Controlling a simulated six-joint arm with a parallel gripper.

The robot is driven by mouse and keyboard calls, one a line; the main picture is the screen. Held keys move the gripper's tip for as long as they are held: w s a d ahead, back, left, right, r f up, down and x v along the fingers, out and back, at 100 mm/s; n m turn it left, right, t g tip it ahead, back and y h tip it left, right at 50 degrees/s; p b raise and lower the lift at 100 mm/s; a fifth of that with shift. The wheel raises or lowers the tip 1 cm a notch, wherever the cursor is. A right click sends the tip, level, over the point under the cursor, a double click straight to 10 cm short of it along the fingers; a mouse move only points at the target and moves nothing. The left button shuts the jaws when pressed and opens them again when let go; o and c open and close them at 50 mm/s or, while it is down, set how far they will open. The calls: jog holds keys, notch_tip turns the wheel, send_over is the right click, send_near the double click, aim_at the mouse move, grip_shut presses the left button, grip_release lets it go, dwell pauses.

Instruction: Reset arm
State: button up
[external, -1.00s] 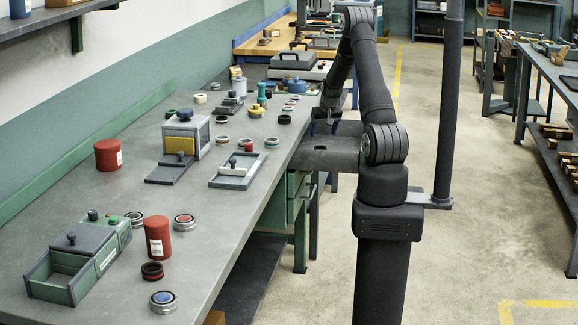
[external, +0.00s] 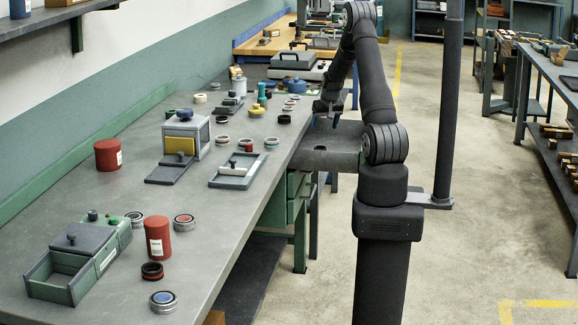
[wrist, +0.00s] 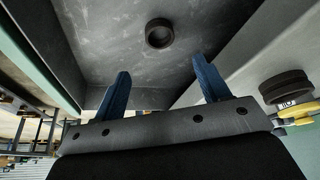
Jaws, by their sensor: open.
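My gripper (external: 328,119) is over the grey tray-like shelf (external: 345,160) at the right edge of the bench, beside my arm. In the wrist view its two blue fingers (wrist: 162,85) stand wide apart with nothing between them. A dark round ring or recess (wrist: 159,33) lies on the grey surface beyond the fingertips, apart from them. A similar dark round spot (external: 320,148) shows on the shelf in the external view.
The grey bench (external: 120,220) holds red canisters (external: 158,237), a green box (external: 75,262), a small open-fronted case (external: 187,133), a shallow tray (external: 238,169) and several rings. A dark ring (wrist: 287,87) is at the right of the wrist view. A pole (external: 446,100) stands right of my arm.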

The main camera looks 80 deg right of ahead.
jog(key=x, duration=1.1)
jog(key=shift+s+a, duration=0.1)
jog(key=shift+r, duration=0.1)
